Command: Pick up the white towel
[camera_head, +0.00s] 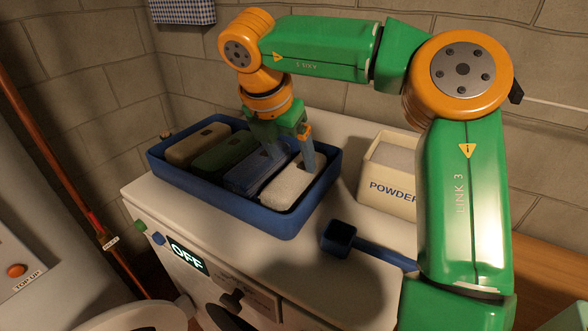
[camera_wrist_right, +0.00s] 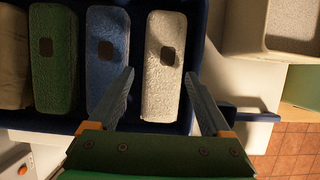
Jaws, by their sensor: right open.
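The white towel (camera_head: 291,189) is a folded, rounded block at the right end of a blue tray (camera_head: 240,212) on top of a white machine. In the right wrist view the white towel (camera_wrist_right: 163,70) shows a dark square patch and lies between the lines of my two fingers. My right gripper (camera_head: 292,160) is open above the tray, its fingers pointing down near the white towel. In the wrist view the gripper (camera_wrist_right: 158,85) has one finger by the blue towel (camera_wrist_right: 107,62) and one by the tray's right wall. Nothing is held. My left gripper is not in view.
Green (camera_head: 224,154) and beige (camera_head: 196,145) towels lie left of the blue one. A powder box (camera_head: 392,198) and a blue scoop (camera_head: 340,236) stand right of the tray. A brick wall (camera_head: 330,100) is behind. The machine's front top is clear.

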